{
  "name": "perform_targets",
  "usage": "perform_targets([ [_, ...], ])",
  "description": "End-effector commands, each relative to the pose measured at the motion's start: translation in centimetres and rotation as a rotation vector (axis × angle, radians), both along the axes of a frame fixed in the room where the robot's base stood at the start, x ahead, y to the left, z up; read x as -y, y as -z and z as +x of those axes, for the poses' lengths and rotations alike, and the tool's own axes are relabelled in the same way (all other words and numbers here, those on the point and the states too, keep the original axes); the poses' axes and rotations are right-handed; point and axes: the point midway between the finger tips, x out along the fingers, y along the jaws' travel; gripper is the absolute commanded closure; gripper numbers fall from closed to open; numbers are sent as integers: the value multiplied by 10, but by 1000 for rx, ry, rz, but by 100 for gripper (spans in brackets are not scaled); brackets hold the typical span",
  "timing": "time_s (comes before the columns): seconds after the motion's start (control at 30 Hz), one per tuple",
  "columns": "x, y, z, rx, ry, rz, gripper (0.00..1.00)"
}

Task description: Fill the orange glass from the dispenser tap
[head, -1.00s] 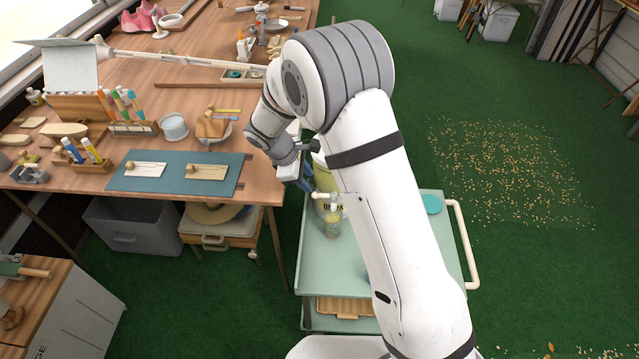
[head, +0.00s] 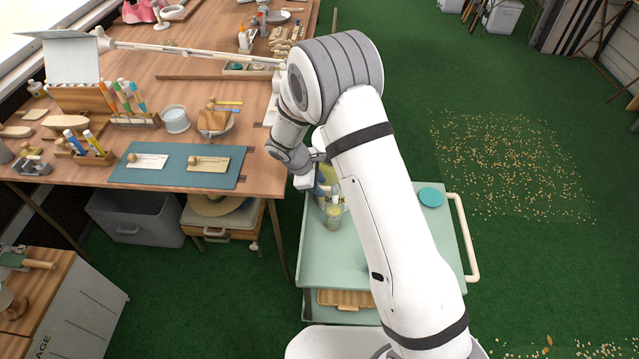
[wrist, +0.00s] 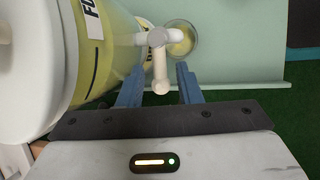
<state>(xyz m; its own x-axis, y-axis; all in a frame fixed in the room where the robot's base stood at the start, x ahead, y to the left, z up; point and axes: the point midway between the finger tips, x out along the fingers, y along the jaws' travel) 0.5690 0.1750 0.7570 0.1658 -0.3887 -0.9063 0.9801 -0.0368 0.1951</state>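The dispenser (wrist: 112,55), with yellow liquid and a white lid, fills the left of the wrist view. Its white tap (wrist: 159,60) has a lever pointing toward me. A clear glass (wrist: 182,40) with pale yellow inside stands by the tap's spout; it looks pale yellow rather than orange. In the head view the glass (head: 333,218) stands on the green cart (head: 325,260) in front of the dispenser. My gripper (wrist: 158,88) has its two blue fingers apart, one on each side of the lever, with gaps showing. In the head view my arm hides part of the dispenser.
A round teal disc (head: 431,197) lies on the cart's right side, near the white handle (head: 465,240). The wooden workbench (head: 255,175) with tools stands left of the cart. Wood chips (head: 510,165) lie on the green floor at right.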

Motion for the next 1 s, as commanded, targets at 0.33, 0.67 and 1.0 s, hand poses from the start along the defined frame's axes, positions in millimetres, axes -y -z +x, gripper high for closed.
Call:
perform_targets([
  [0.33, 0, 0, 0, 0, -1, 0, 97],
  [0.67, -1, 3, -4, 0, -66, 1, 100],
  [1.0, 2, 1, -15, 0, -299, 2, 100],
])
